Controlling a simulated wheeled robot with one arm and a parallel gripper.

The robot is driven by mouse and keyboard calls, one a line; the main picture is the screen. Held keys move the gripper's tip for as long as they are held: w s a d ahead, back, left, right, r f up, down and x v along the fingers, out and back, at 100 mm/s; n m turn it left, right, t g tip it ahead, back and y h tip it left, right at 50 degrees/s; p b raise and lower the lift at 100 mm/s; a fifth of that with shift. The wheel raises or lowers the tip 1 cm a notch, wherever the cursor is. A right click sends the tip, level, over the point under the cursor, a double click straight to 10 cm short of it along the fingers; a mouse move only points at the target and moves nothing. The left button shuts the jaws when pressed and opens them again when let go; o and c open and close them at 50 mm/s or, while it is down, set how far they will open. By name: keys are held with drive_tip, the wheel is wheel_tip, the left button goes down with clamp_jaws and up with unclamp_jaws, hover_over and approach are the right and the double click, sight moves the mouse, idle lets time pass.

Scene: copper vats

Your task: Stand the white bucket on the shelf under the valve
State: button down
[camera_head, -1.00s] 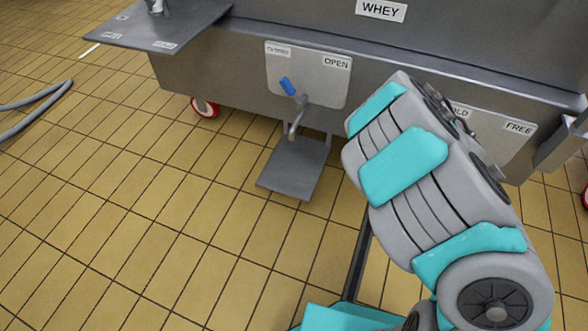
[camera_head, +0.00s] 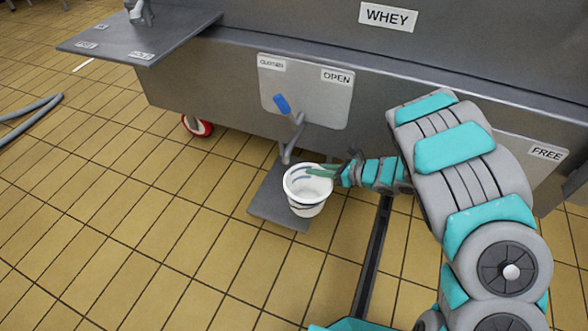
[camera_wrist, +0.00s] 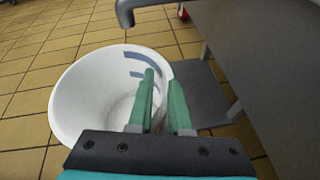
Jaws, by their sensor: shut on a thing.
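The white bucket (camera_head: 306,198) with dark bands shows over the low grey shelf (camera_head: 266,205) in the head view, near the valve spout (camera_head: 289,152). My gripper (camera_head: 326,172) is shut on the bucket's right rim. In the wrist view the green fingers (camera_wrist: 162,102) pinch the wall of the bucket (camera_wrist: 75,105), which looks empty. The spout (camera_wrist: 135,8) is beyond the bucket's far rim there, and the shelf (camera_wrist: 200,85) shows to the right. I cannot tell whether the bucket's base touches the shelf. The valve has a blue handle (camera_head: 281,103).
The steel vat (camera_head: 215,75) with its WHEY label stands behind the shelf. A side tray (camera_head: 140,42) juts out at the upper left. A hose (camera_head: 32,118) lies on the floor at far left. The tiled floor in front is clear.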

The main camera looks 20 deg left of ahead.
drive_tip(key=w+x, duration=0.1)
drive_tip(key=x, duration=0.8)
drive_tip(key=shift+w+f+b, duration=0.25)
drive_tip(key=shift+f+b, duration=0.05)
drive_tip(key=shift+f, duration=0.15)
drive_tip(key=c, duration=0.8)
unclamp_jaws()
drive_tip(key=shift+d, duration=0.1)
drive_tip(key=shift+d+r, duration=0.1)
drive_tip(key=v, duration=1.2)
drive_tip(key=shift+p, duration=0.35)
